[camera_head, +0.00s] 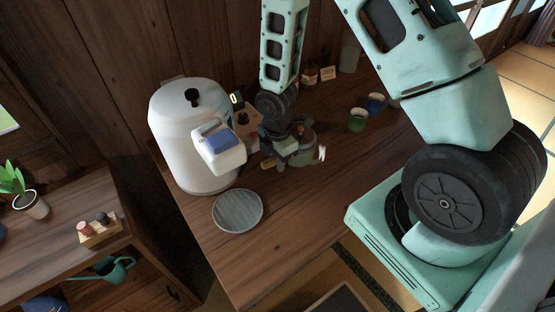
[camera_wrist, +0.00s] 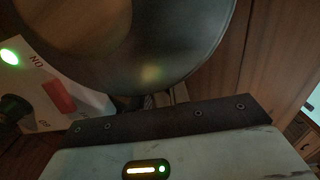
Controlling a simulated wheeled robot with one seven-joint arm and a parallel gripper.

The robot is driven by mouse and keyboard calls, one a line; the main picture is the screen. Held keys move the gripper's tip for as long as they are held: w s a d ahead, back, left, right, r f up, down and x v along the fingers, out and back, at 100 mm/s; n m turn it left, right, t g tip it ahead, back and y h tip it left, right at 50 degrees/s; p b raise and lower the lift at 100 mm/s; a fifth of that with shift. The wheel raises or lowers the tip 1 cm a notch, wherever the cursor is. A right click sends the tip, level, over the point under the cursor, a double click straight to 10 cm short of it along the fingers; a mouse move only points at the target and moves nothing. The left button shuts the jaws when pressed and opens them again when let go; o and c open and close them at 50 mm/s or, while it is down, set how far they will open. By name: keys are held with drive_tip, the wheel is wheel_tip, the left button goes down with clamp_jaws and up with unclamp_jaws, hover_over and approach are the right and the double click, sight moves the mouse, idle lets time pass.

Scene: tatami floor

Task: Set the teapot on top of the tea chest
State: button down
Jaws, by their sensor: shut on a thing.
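My gripper (camera_head: 284,158) is at the back of the wooden counter, pointing down. It is shut on what looks like the teapot (camera_head: 307,152), a dark grey-green round pot partly hidden behind the gripper. A short wooden piece, perhaps its handle, shows beside the fingers. In the wrist view a large dark round body (camera_wrist: 185,50), likely the same pot, fills the top, and the fingertips are hard to make out. I cannot tell whether the pot touches the counter. I cannot surely pick out the tea chest; a dark-topped framed object (camera_head: 343,299) is at the bottom edge.
A large white urn (camera_head: 185,135) stands left of my gripper, with a grey round plate (camera_head: 238,211) in front. A switch box (camera_wrist: 75,95) with a red switch is close by. The counter's front is clear.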

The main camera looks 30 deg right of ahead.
drive_tip(key=c, duration=1.3)
unclamp_jaws()
drive_tip(key=shift+f, duration=0.1)
wheel_tip(320, 180, up, 12)
drive_tip(key=shift+r, duration=0.2)
drive_tip(key=s+d+r+m+t, duration=0.1)
drive_tip(key=s+r+m, duration=0.3)
drive_tip(key=m, duration=0.5)
drive_tip(key=s+r+m+t, duration=0.2)
drive_tip(key=s+r+m, duration=0.1)
drive_tip(key=r+m, duration=0.5)
drive_tip(key=s+a+n+g, duration=0.1)
drive_tip(key=s+a+n, duration=0.1)
drive_tip(key=s+a, duration=0.2)
drive_tip(key=s+a+n+g, duration=0.1)
drive_tip(key=s+a+n, duration=0.1)
drive_tip(key=s+a, duration=0.2)
drive_tip(key=s+a+n+g, duration=0.1)
drive_tip(key=s+a, duration=0.3)
drive_tip(key=a, duration=0.5)
drive_tip(key=shift+s+a+r+n+y, duration=0.1)
drive_tip(key=shift+s+r+n+y, duration=0.25)
drive_tip(key=shift+n, duration=0.25)
